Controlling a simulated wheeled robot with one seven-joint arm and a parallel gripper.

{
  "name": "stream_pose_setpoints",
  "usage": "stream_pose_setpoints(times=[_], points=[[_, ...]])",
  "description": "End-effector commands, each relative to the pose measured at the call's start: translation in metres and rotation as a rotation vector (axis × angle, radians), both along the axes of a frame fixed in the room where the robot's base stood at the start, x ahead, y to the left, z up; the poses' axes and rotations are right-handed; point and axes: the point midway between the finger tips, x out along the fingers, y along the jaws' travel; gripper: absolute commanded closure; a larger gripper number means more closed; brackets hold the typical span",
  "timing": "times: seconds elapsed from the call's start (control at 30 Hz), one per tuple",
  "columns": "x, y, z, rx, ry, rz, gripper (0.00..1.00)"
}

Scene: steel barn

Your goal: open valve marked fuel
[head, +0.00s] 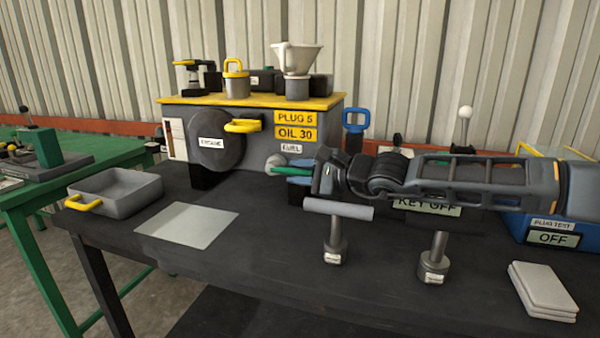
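The label "FUEL" (291,148) is on the front of the engine block, low on its right side. Just below it is a pale round valve body (276,162) with a green lever (298,164) that lies roughly level and points right. My gripper (302,180) reaches in from the right, right beside the lever. Blue parts show below the lever, in front of the block. My wrist hides part of this area, so I cannot tell whether the fingers touch the lever or how far apart they are.
The engine block (215,140) has a yellow top holding a funnel jug (297,70). A grey tray (120,195) and pale sheet (187,226) lie to the left. Two upright tools (335,240) (434,258) stand below my arm. Folded cloths (542,291) and a blue plug tester (550,230) are right.

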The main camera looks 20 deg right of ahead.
Motion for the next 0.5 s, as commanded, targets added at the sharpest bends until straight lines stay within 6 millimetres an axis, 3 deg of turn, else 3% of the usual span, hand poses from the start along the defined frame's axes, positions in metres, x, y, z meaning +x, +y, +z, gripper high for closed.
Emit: stream_pose_setpoints(times=[0.2, 0.5], points=[[0.0002, 0.0002, -0.0002, 0.0, 0.0, 0.0, 0.73], [-0.0001, 0.0003, -0.0005, 0.001, 0.001, 0.0, 1.0]])
